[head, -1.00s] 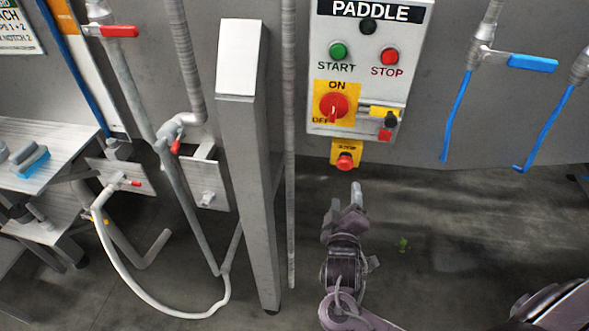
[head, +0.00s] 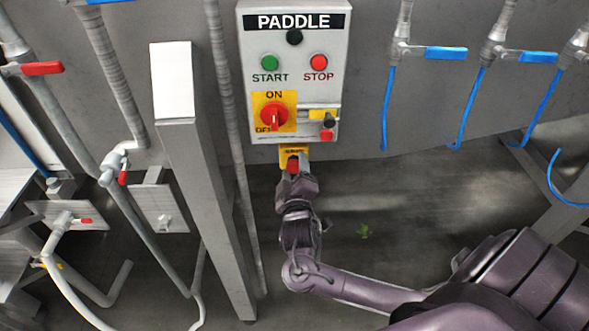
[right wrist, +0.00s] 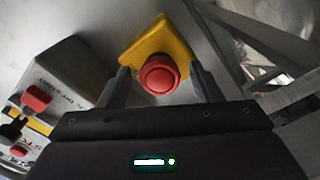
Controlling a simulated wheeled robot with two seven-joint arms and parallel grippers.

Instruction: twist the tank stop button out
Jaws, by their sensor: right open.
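The tank stop button (head: 293,165) is a red mushroom head on a yellow plate (head: 287,155) under the PADDLE control box (head: 295,90). My right gripper (head: 294,171) is just below and in front of it in the head view and partly covers it. In the right wrist view the red button (right wrist: 159,75) sits between the two open fingers of my right gripper (right wrist: 162,88), with a gap on each side. I cannot tell how deep the fingers reach around it. My left gripper is not in view.
The box carries a green START button (head: 269,62), a red STOP button (head: 319,62) and a red rotary switch (head: 274,116). A grey post (head: 205,190) stands to the left. Blue-handled valves (head: 445,53) hang to the right.

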